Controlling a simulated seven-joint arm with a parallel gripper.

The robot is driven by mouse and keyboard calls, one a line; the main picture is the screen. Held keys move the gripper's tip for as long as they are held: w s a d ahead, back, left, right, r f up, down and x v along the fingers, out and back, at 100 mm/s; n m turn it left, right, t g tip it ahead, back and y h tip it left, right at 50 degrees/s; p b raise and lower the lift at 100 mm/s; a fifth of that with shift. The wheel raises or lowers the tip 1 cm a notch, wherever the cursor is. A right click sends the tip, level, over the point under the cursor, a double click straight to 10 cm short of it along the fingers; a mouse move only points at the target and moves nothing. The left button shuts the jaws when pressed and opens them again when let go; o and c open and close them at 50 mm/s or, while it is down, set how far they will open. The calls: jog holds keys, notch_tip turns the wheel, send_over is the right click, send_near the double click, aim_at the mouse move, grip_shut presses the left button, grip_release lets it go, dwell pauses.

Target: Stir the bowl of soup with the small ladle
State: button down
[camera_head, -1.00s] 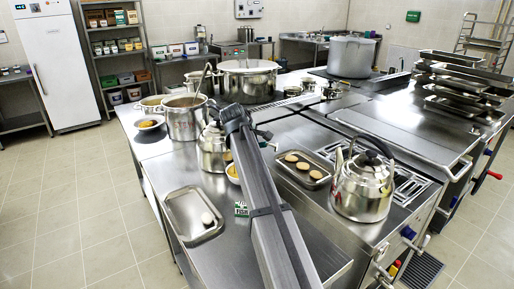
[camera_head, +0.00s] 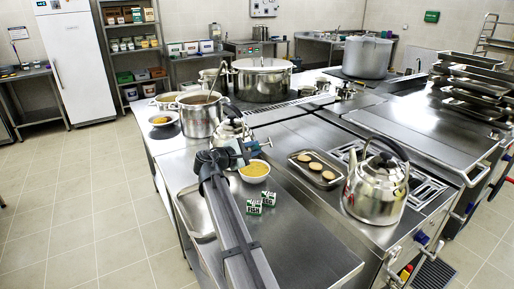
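A white bowl of yellow soup (camera_head: 254,172) stands on the steel counter, just right of the end of my arm. My gripper (camera_head: 247,150) is small and dark beside the bowl's far left rim, seemingly above the counter. Its fingers are too small to read, and I cannot tell whether it holds anything. A ladle handle (camera_head: 213,84) rises from an open steel pot (camera_head: 199,118) farther back; its head is hidden in the pot. I cannot tell if this is the small ladle. Another bowl with orange-yellow contents (camera_head: 162,119) stands left of that pot.
Two small green-and-white boxes (camera_head: 261,202) stand in front of the bowl. A kettle (camera_head: 376,192) and a tray with several round brown pieces (camera_head: 318,169) are to the right. Another kettle (camera_head: 231,129) stands behind my gripper. My arm partly covers a tray (camera_head: 193,212).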

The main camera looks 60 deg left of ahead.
jog(key=shift+s+f+n+t+y, duration=0.15)
jog(key=shift+s+f+n+t, duration=0.1)
jog(key=shift+s+t, duration=0.5)
jog(key=shift+s+f+n+t+y, duration=0.2)
jog(key=shift+s+n+t, duration=0.1)
jog(key=shift+t, duration=0.75)
dwell(1.4)
jog(key=g, duration=0.1)
jog(key=w+r+m+g, duration=0.1)
jog(key=shift+w+g, duration=0.3)
jog(key=shift+w+r+m+g+h, duration=0.2)
jog(key=shift+w+g+h, duration=0.45)
jog(key=shift+g, duration=0.45)
jog(key=w+f+m+g, duration=0.35)
jog(key=w+g, duration=0.55)
jog(key=g, duration=0.8)
jog(key=shift+s+d+r, duration=0.15)
jog(key=shift+r, duration=0.7)
jog(key=shift+s+d+r, duration=0.1)
jog(key=shift+s+r, duration=0.05)
jog(key=shift+r, duration=0.7)
